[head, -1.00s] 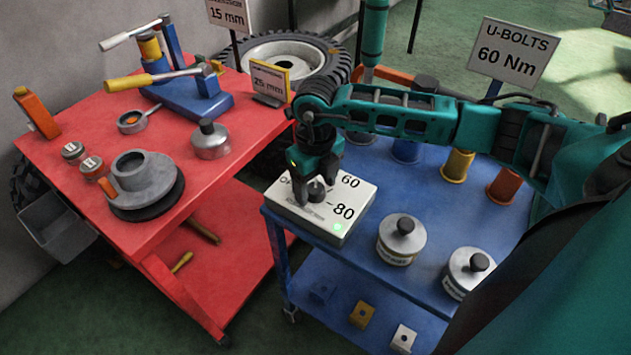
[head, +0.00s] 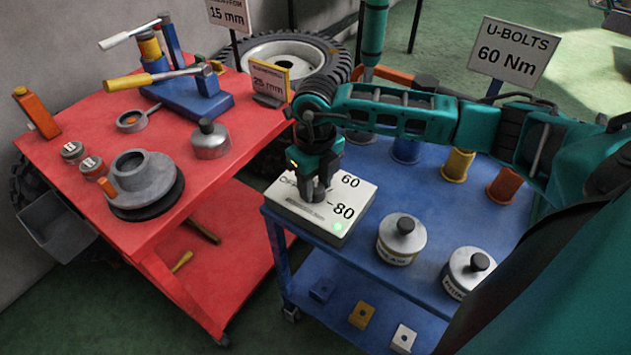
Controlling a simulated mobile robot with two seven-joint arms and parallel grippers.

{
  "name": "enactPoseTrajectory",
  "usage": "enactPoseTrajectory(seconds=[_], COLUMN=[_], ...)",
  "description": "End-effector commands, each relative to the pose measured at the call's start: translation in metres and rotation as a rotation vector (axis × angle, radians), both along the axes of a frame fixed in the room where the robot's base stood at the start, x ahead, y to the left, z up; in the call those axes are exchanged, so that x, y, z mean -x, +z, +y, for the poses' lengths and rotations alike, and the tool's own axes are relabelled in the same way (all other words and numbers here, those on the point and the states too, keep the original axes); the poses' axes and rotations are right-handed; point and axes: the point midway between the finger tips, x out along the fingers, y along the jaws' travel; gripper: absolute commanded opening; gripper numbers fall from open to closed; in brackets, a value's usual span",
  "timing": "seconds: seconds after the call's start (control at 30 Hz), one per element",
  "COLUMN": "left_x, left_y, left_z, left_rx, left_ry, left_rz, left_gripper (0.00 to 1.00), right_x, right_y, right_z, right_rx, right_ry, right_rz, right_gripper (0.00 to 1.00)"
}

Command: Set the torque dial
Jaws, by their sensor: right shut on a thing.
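The torque dial box (head: 345,222) is a white box on the near left corner of the blue cart. Its top shows the marks 60 and 80, and a green light glows near its front right edge. My right gripper (head: 315,199) points down over the box and is shut on the dial's dark knob, which its fingers mostly hide. The knob's pointer direction cannot be made out. A sign (head: 513,54) behind the cart reads "U-BOLTS 60 Nm". My left gripper is not in view.
The blue cart (head: 375,285) also holds two lidded tins (head: 401,240) (head: 468,272) and several coloured cups along its back. The red table (head: 75,133) on the left carries a press, a grey round housing (head: 145,183) and small jars. A tyre (head: 290,55) lies behind.

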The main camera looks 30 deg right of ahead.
Motion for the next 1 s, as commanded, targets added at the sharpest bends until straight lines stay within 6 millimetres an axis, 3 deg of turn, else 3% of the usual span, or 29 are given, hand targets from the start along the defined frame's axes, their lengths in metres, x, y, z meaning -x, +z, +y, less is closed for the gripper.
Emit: enactPoseTrajectory(seconds=[0.27, 1.0], left_x=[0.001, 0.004], left_y=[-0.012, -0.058], left_z=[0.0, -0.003], left_rx=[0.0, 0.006], left_ry=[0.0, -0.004], left_rz=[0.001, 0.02], left_gripper=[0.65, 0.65], right_x=[-0.001, -0.001], right_y=[-0.001, -0.002], right_z=[0.0, 0.0], right_rx=[0.0, 0.001], right_ry=[0.14, 0.801], right_rz=[-0.003, -0.004], right_gripper=[0.12, 0.12])
